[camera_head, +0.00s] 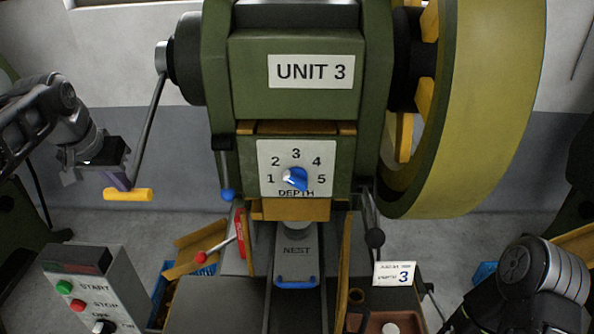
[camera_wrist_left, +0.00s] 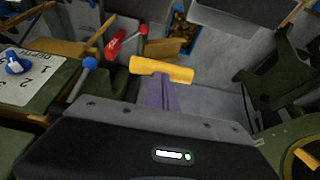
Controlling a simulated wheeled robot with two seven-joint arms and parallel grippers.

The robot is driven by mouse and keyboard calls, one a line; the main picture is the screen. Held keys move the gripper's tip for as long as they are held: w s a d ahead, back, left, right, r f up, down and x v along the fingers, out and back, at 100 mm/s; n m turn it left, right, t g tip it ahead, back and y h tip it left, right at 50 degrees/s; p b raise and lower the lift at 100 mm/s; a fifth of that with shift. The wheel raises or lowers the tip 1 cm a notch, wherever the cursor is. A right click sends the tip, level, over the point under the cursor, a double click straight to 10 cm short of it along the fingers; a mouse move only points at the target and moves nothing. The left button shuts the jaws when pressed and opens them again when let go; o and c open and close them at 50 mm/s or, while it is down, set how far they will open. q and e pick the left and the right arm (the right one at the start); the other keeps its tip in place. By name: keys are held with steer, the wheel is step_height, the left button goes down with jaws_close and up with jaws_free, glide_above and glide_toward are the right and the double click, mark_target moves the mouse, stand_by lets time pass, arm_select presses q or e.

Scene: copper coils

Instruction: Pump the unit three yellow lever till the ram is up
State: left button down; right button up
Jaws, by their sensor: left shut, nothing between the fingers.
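The green press is marked UNIT 3 (camera_head: 311,71). Its grey crank lever (camera_head: 149,128) hangs down and slightly left from a hub on the press's left side. It ends in a yellow grip (camera_head: 128,194), pointing low. My left gripper (camera_head: 118,182) is at the yellow grip, its purple fingers shut with nothing between them. In the left wrist view the yellow grip (camera_wrist_left: 162,70) lies across just beyond the fingertips (camera_wrist_left: 163,90); I cannot tell whether they touch. A yellow block (camera_head: 290,209), perhaps the ram's lower end, sits low over the nest (camera_head: 297,262).
A depth dial (camera_head: 295,178) with a blue pointer is on the press front. A control box (camera_head: 95,290) with START and STOP buttons stands lower left. Blue-knobbed (camera_head: 228,195), red-knobbed (camera_head: 201,257) and black-knobbed (camera_head: 375,238) levers surround the nest. A large flywheel (camera_head: 480,110) fills the right.

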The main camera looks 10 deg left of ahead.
mark_target(131, 196)
arm_select(q)
steer(key=shift+f, duration=0.2)
steer(key=b+x, duration=0.2)
steer(key=x, duration=0.2)
steer(key=shift+a+f, duration=0.15)
steer(key=shift+f, duration=0.1)
steer(key=shift+w+f+b, duration=0.2)
steer(key=shift+f+b, duration=0.15)
steer(key=shift+f, duration=0.1)
